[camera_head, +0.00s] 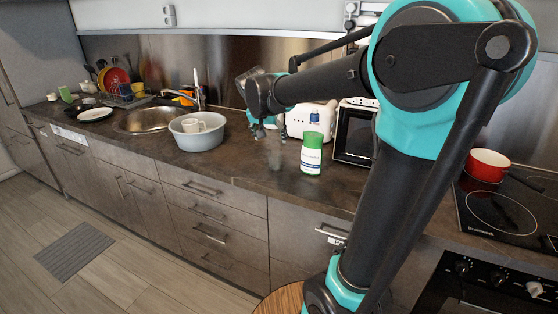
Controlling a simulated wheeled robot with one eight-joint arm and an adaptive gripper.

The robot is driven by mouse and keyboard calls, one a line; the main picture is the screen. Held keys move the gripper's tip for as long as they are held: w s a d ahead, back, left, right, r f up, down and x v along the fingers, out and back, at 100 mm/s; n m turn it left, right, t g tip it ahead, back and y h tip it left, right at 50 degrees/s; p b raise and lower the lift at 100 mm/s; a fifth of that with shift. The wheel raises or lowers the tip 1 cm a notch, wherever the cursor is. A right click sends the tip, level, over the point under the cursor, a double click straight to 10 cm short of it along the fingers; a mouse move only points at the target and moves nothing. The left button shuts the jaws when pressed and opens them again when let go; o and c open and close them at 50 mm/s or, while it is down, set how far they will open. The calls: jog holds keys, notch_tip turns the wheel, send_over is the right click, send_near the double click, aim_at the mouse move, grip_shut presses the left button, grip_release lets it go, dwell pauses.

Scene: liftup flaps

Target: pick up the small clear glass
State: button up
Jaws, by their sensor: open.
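The small clear glass (275,158) is faint and hard to make out against the dark countertop (232,163). It appears to stand upright on the counter, to the left of a white and green container (311,155). My gripper (271,134) is above the glass, pointing down, with its fingers apart and nothing seen between them. The gap between the fingertips and the glass looks small, but the exact distance cannot be told. My arm reaches in from the right.
A grey basin (197,138) with a light cup (193,125) stands left of my gripper. A white toaster (310,117) and a black microwave (354,135) stand behind. A red pot (488,165) is on the stove at right. The counter's front edge is close.

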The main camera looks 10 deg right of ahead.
aim_at(275, 152)
jog(key=x, duration=1)
jog(key=shift+s+x, duration=0.15)
jog(key=shift+x, duration=1.25)
jog(key=shift+s+x, duration=0.1)
jog(key=shift+x, duration=1.3)
jog(key=shift+a+f, duration=0.1)
jog(key=shift+f, duration=0.05)
jog(key=c, duration=1.4)
